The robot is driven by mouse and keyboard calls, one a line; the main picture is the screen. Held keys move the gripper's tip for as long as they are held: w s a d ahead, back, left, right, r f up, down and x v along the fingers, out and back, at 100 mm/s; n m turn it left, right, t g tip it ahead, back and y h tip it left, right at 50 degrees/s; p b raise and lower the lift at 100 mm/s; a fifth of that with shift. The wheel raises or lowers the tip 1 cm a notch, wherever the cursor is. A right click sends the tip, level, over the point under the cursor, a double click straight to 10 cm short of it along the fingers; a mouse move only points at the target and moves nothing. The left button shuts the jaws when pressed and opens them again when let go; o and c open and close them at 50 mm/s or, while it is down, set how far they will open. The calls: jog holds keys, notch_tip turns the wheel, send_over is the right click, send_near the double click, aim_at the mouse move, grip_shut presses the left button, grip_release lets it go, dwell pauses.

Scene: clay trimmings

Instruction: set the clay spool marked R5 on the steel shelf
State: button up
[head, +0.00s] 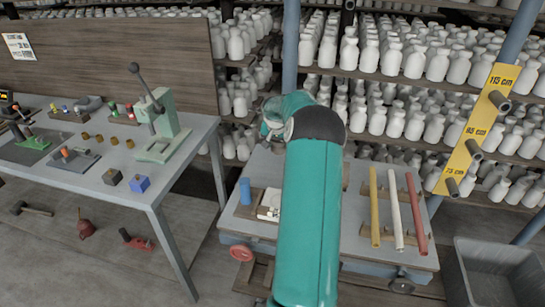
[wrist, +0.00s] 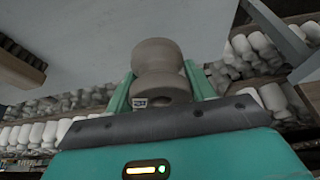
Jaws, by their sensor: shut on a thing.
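A brown-grey, waisted clay spool (wrist: 158,58) sits between the two green fingers of my gripper (wrist: 160,74) in the wrist view. The fingers are shut on it, one on each side. A small pale label with dark marks shows low on its left side, too small and partly cut off to read. In the head view my teal arm hides the gripper and the spool. A flat grey surface (wrist: 85,40) fills the upper left of the wrist view, behind the spool. I cannot tell whether this is the steel shelf or whether the spool touches it.
A grey cart (head: 345,232) carries a blue cylinder (head: 245,191) and yellow, white and red rods. A workbench (head: 90,165) with tools and a green press (head: 165,130) stands left. Racks of pale bottles fill the back. A yellow height sign (head: 476,128) and grey bin (head: 495,275) are right.

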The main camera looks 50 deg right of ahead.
aim_at(272, 159)
jog(key=w+f, duration=0.3)
jog(key=shift+w+f, duration=0.1)
jog(key=shift+f, duration=0.3)
jog(key=shift+w+a+f, duration=0.1)
jog(key=shift+w+f, duration=0.05)
jog(key=shift+f, duration=1.55)
jog(key=shift+f, duration=0.1)
jog(key=o, duration=1.2)
jog(key=shift+f, duration=0.1)
jog(key=shift+c, duration=0.2)
